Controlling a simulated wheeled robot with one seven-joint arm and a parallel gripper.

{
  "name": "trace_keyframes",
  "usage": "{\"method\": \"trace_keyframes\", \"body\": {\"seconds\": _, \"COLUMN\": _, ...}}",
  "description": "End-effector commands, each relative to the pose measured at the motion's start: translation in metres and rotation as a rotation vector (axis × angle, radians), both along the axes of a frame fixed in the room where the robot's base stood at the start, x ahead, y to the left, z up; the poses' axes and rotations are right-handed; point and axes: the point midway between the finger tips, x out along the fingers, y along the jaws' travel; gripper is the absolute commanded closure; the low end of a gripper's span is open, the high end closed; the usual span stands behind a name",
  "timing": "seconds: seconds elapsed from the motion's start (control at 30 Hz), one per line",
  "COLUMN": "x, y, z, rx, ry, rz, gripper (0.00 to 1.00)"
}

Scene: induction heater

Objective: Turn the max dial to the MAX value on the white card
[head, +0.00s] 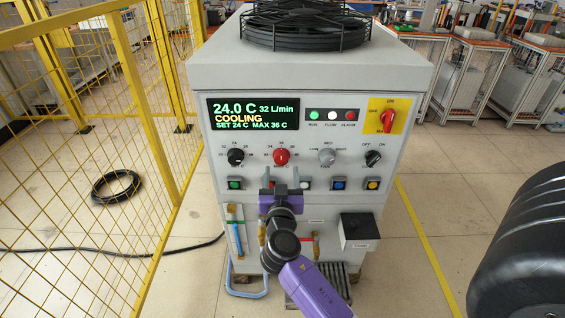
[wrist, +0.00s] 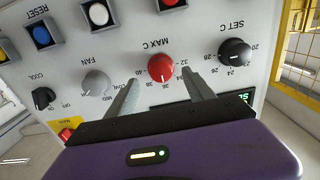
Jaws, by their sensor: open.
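The red max dial (head: 281,156) is on the front panel of the white cabinet, right of the black SET C dial (head: 236,156). The display (head: 254,115) reads MAX 36 C. In the wrist view, upside down, the red dial (wrist: 162,67) lies between the two fingers, with MAX C printed beside it. My gripper (wrist: 160,77) is open and empty, its fingers either side of the dial in the picture; contact is not visible. In the head view my gripper (head: 282,177) is just below the dial. I cannot make out a white card with a readable value.
A grey FAN dial (head: 326,156) and a black on/off dial (head: 373,158) are to the right. A row of square buttons (head: 338,183) is below the dials. A red switch (head: 387,120) is on a yellow plate. A yellow mesh fence (head: 90,110) stands at left.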

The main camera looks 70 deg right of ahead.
Motion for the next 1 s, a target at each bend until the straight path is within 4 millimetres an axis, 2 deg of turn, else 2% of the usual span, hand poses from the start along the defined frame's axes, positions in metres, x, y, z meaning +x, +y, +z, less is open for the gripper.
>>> {"method": "trace_keyframes", "body": {"seconds": 0.1, "x": 0.007, "y": -0.019, "z": 0.002, "rx": 0.0, "ry": 0.001, "rz": -0.003, "gripper": 0.39}}
{"method": "trace_keyframes", "body": {"seconds": 0.3, "x": 0.015, "y": -0.037, "z": 0.001, "rx": 0.0, "ry": 0.001, "rz": 0.0, "gripper": 0.39}}
{"method": "trace_keyframes", "body": {"seconds": 0.67, "x": 0.017, "y": -0.042, "z": 0.0, "rx": 0.001, "ry": 0.001, "rz": 0.001, "gripper": 0.39}}
{"method": "trace_keyframes", "body": {"seconds": 0.9, "x": 0.017, "y": -0.042, "z": 0.0, "rx": 0.0, "ry": 0.001, "rz": 0.001, "gripper": 0.86}}
{"method": "trace_keyframes", "body": {"seconds": 0.97, "x": 0.017, "y": -0.042, "z": 0.0, "rx": 0.001, "ry": 0.001, "rz": 0.001, "gripper": 0.97}}
{"method": "trace_keyframes", "body": {"seconds": 1.0, "x": 0.017, "y": -0.042, "z": 0.0, "rx": 0.001, "ry": 0.001, "rz": 0.001, "gripper": 1.0}}
